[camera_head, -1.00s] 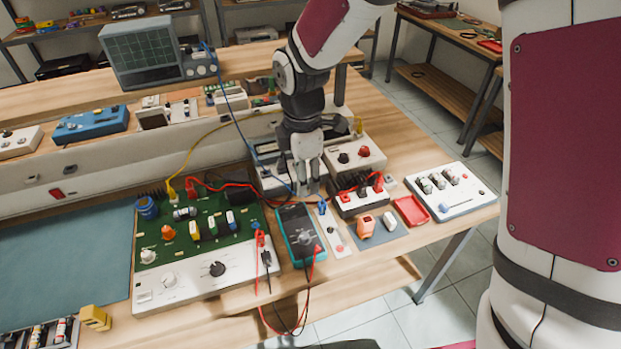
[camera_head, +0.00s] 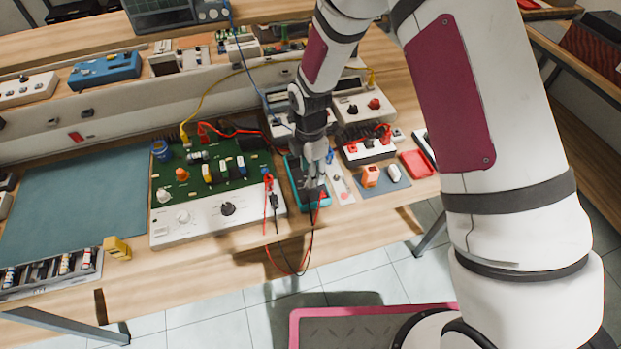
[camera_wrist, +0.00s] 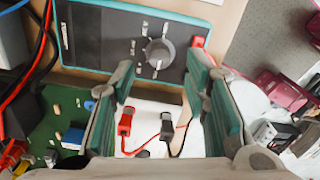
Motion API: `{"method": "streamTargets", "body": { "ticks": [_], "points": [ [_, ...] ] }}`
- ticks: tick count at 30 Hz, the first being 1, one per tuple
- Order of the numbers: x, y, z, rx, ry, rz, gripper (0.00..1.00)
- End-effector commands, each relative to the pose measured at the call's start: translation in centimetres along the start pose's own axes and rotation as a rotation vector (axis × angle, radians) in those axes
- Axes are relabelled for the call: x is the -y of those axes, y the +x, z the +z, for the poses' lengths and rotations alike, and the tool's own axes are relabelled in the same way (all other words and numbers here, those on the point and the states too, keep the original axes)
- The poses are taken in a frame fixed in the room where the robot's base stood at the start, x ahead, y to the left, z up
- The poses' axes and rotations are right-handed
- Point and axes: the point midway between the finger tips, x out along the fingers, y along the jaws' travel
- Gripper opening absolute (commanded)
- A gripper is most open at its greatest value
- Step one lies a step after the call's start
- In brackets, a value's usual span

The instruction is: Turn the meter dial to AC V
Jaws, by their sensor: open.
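The meter is a teal-edged multimeter with a dark face (camera_wrist: 95,38). It lies on the bench in the wrist view, and its teal edge (camera_head: 292,172) shows in the head view, largely covered by my gripper (camera_head: 314,183). Its round grey dial (camera_wrist: 158,52) has small pale marks around it; they are too small to read. My gripper (camera_wrist: 160,82) is open and empty. In the wrist view its two fingers stand apart at the meter's lower edge, with the dial beyond the gap between them. I see no contact with the dial.
Red and black leads (camera_head: 305,250) hang over the bench's front edge. A green circuit board (camera_head: 215,170) with a white control panel (camera_head: 200,218) stands left of the meter. An orange part (camera_head: 370,176) and a red tray (camera_head: 417,163) lie to the right. A blue-grey mat (camera_head: 75,200) is clear.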

Motion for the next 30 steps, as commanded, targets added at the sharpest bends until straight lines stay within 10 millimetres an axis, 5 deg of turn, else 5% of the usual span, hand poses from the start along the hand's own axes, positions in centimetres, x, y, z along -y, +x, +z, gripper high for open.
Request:
{"method": "streamTargets", "body": {
  "ticks": [9, 20, 26, 30],
  "points": [
    [0.1, 3.4, 0.0, 0.000, 0.000, -0.001, 0.42],
    [0.0, 3.8, 0.0, 0.000, 0.000, 0.000, 0.42],
    [0.0, 3.8, 0.0, 0.000, 0.000, 0.000, 0.00],
    [0.0, 3.8, 0.0, 0.000, 0.000, -0.001, 0.00]
  ]
}}
